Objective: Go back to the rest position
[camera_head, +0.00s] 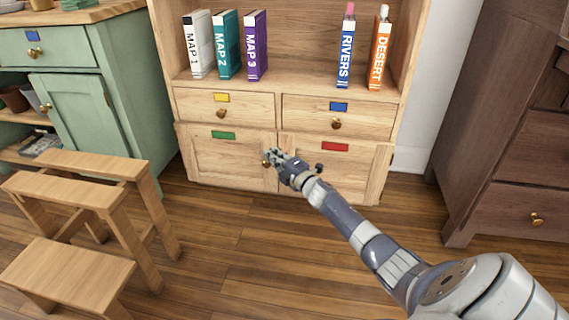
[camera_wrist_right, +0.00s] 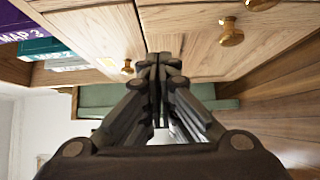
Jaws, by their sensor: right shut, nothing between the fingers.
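My right gripper (camera_head: 272,158) reaches in from the lower right in the head view, in front of the lower doors of the wooden cabinet (camera_head: 230,160). In the right wrist view the right gripper (camera_wrist_right: 160,62) is shut with nothing between its fingers. Its fingertips are close to the cabinet front, near the brass knob of the green-labelled door (camera_head: 223,135); I cannot tell whether they touch. The red-labelled door (camera_head: 335,147) is beside it. Both doors look shut. My left gripper is not in view.
Books (camera_head: 228,45) stand on the open shelf. Two shut drawers (camera_head: 338,107) lie below it. A wooden step stool (camera_head: 70,190) stands at left, by a green cabinet (camera_head: 80,110). A dark wooden dresser (camera_head: 510,150) is at right. The floor (camera_head: 240,240) in front is clear.

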